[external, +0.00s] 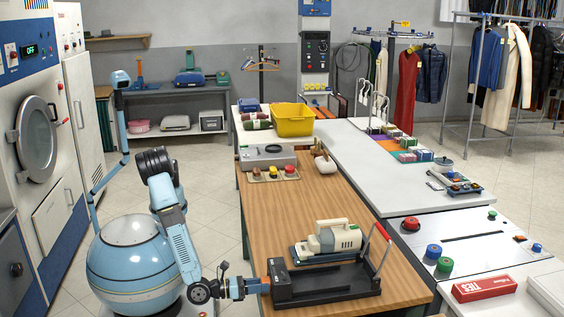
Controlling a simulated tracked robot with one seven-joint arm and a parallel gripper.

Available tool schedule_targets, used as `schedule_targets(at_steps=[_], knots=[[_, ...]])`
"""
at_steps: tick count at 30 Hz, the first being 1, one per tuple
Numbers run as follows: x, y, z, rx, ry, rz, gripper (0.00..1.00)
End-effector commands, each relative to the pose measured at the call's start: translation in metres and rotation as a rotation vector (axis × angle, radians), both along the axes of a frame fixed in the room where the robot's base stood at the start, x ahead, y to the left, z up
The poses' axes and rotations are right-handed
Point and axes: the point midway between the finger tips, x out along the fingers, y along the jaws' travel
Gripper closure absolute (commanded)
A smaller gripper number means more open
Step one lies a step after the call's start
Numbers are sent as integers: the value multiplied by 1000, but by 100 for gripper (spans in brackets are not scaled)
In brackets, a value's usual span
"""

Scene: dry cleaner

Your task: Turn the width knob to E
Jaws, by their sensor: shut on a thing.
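A black machine base (335,285) with a red-handled lever (383,233) stands at the near end of the wooden table. A white and green unit (331,239) sits on a dark plate at its back. My gripper (263,286) reaches in from the left, level with the base, with its tips at the base's left side. It is shut on the width knob there. The fingers hide the knob, and its letters and pointer cannot be read at this size.
The wooden tabletop (315,195) is clear in the middle. Farther back are a grey device (267,157), a tray with coloured buttons (274,174) and a yellow tub (292,120). A white counter to the right holds coloured spools and a red box (484,288).

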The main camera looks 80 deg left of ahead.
Motion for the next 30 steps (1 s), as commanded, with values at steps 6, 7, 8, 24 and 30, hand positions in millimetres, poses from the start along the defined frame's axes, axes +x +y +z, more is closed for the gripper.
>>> schedule_targets(at_steps=[6,7,8,24,30], knots=[[-1,1,-2,2,3,2,36],[-1,1,-2,2,2,2,36],[0,1,-1,2,2,2,36],[-60,0,-1,1,2,-2,36],[-98,0,-2,1,3,-1,36]])
